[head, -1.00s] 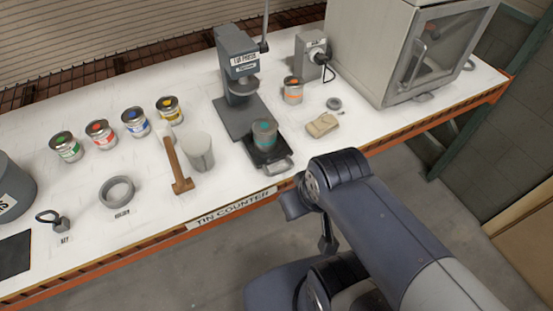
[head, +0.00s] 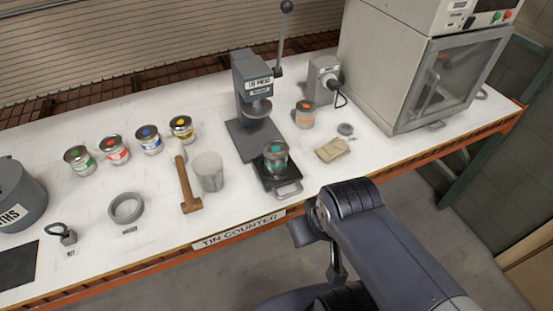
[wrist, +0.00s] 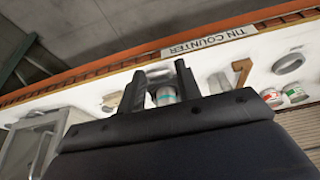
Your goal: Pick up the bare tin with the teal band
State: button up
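The bare tin with the teal band (head: 275,160) stands upright on a small dark sled with a pale handle (head: 289,190), in front of the tin press (head: 258,105). It is grey with a teal top spot. In the wrist view the tin (wrist: 165,96) shows between the two fingers of my gripper (wrist: 159,85). The fingers are apart and the gripper looks empty, some way off the tin in front of the counter. In the head view my arm is right of and below the tin, and my fingertips cannot be made out clearly.
Several coloured tins stand farther left. A large cabinet (head: 400,75) fills the back right.

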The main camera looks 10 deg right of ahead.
aim_at(276, 154)
jog(key=shift+o, duration=0.5)
